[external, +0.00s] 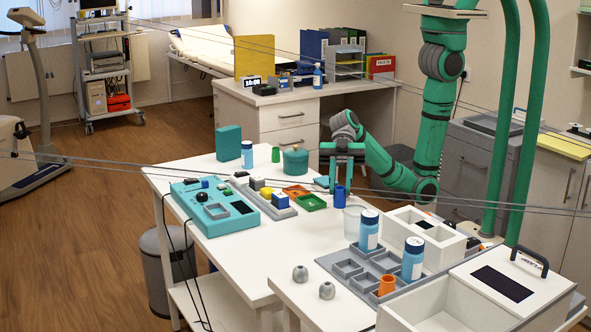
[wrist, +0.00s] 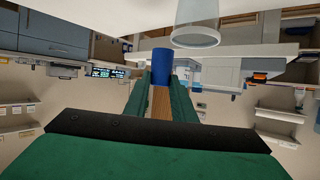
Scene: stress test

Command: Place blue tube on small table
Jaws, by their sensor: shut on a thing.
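The blue tube (external: 340,197) is upright below my gripper (external: 341,184), over the right edge area of the white table (external: 240,245). My gripper points down and its fingers are shut on the tube's upper end. In the wrist view the blue tube (wrist: 162,62) shows between the fingertips (wrist: 161,78). I cannot tell whether its bottom touches the table. Which surface is the small table is not clear; a second white surface (external: 290,287) adjoins in front.
A green tray (external: 309,203) lies left. A grey rack (external: 340,272), blue-white bottles (external: 369,232) and a white box (external: 424,243) stand to the front right. Thin cables cross the view.

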